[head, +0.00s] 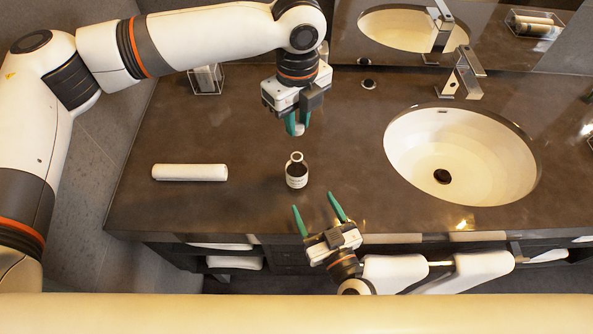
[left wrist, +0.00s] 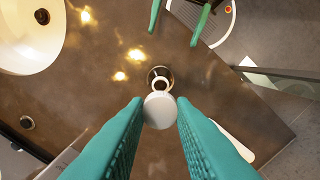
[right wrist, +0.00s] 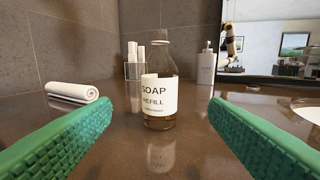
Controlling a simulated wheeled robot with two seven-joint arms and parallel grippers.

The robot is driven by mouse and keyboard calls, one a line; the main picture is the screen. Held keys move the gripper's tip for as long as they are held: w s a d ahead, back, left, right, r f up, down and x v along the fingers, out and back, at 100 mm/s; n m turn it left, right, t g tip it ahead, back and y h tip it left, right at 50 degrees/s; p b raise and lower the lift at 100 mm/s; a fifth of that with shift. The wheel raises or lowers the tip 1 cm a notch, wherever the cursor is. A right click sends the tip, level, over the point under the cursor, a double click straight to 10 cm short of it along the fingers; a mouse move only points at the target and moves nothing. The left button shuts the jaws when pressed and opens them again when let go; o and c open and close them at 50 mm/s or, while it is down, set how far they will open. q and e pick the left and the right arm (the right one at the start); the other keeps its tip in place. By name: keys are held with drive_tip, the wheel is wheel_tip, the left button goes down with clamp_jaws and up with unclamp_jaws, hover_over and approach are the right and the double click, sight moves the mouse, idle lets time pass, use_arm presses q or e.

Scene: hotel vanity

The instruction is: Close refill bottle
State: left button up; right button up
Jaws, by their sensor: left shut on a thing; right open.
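The refill bottle (head: 297,174) stands upright and uncapped on the dark counter. In the right wrist view it is clear glass with a white "SOAP REFILL" label (right wrist: 160,95). My left gripper (head: 297,125) is shut on a white round cap (left wrist: 159,110), held above and behind the bottle. In the left wrist view the bottle's open mouth (left wrist: 161,83) shows just beyond the cap, apart from it. My right gripper (head: 318,207) is open and empty at the counter's front edge, with its fingers pointing toward the bottle and not touching it.
A rolled white towel (head: 190,172) lies left of the bottle. The sink (head: 462,152) and faucet (head: 462,75) are to the right. A clear holder (head: 207,80) stands at the back left, and a soap dispenser (right wrist: 206,68) at the back. The counter around the bottle is clear.

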sight(301, 179)
drive_tip(key=x, duration=1)
drive_tip(key=shift+w+a, duration=0.2)
drive_tip(key=shift+w, duration=0.1)
drive_tip(key=shift+w+a+r, duration=0.1)
drive_tip(key=shift+w, duration=0.1)
drive_tip(key=shift+c, duration=0.2)
drive_tip(key=c, duration=1.4)
use_arm(q)
drive_tip(key=shift+f, duration=2.45)
use_arm(e)
drive_tip(key=shift+c, duration=0.2)
use_arm(q)
drive_tip(key=shift+f, duration=0.9)
drive_tip(key=shift+f, duration=0.55)
use_arm(e)
clamp_jaws()
